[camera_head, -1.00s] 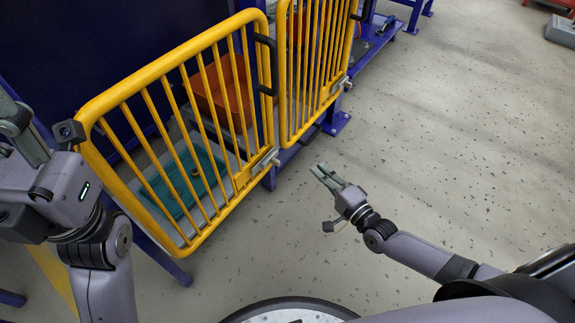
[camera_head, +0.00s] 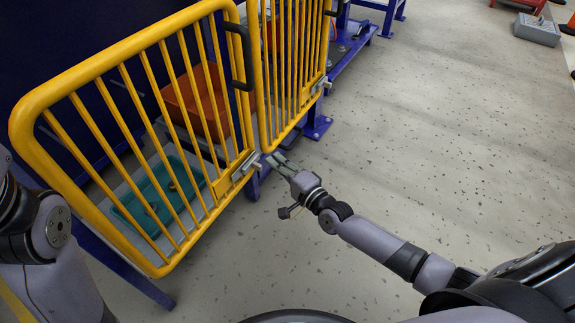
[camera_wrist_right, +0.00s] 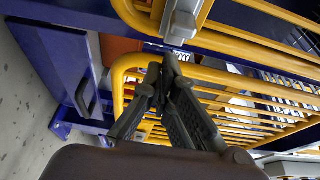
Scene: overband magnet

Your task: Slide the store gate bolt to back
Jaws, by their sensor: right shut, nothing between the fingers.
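The nearer yellow barred gate (camera_head: 70,82) carries a grey metal bolt (camera_head: 246,166) on a yellow plate low at its right edge. In the right wrist view a grey bolt part (camera_wrist_right: 183,22) shows at the top, just beyond my fingertips. My right gripper (camera_head: 275,160) is shut and empty, close to the right end of this bolt; I cannot tell if it touches. Its dark fingers (camera_wrist_right: 170,68) come together in the wrist view. A second grey bolt (camera_head: 320,86) sits on the farther gate (camera_head: 263,90). My left gripper is out of view.
Behind the nearer gate are an orange bin (camera_head: 178,108) and a teal tray (camera_head: 125,208). A black handle (camera_head: 240,55) stands at the gate's upper right edge. Blue frame legs (camera_head: 318,122) reach the floor. The floor (camera_head: 430,140) at right is open.

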